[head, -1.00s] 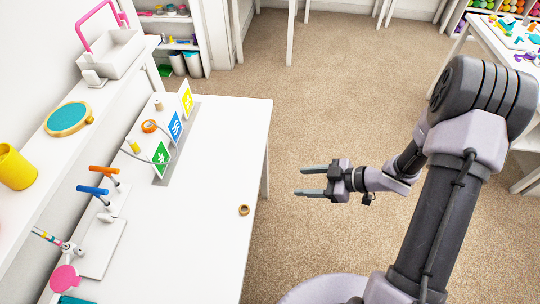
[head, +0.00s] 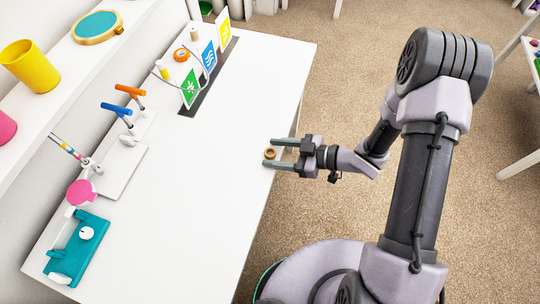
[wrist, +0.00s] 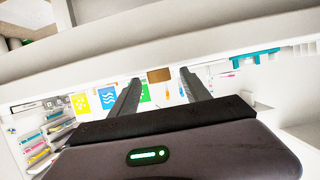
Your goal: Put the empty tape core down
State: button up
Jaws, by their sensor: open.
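The empty tape core (head: 270,154), a small brown ring, is on the white table (head: 225,185) close to its right edge. In the wrist view the core (wrist: 160,75) shows as a brown block between the fingertips, touching neither finger. My gripper (head: 276,153) is open, its two grey fingers reaching in over the table edge, with one fingertip on each side of the core. In the wrist view the gripper's dark fingers (wrist: 158,85) are spread apart. Whether the core is fully inside the fingers or just at their tips is hard to tell.
A rack with green, blue and yellow cards (head: 209,58) stands at the table's back, near an orange tape roll (head: 181,55). A stand with orange and blue handles (head: 130,140) and a teal device (head: 80,247) line the left side. The table's middle is clear.

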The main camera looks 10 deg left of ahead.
aim_at(275, 153)
jog(key=shift+a, duration=0.15)
grip_shut()
jog(key=shift+r+p, duration=0.25)
jog(key=shift+p, duration=0.05)
notch_tip(275, 153, up, 4)
jog(key=shift+f+p, duration=0.1)
jog(key=shift+p, duration=1.1)
jog(key=s+d+p, duration=0.3)
jog(key=s+d, duration=0.5)
jog(key=s, duration=0.5)
jog(key=shift+s+d+r, duration=0.2)
jog(key=shift+s+r, duration=0.15)
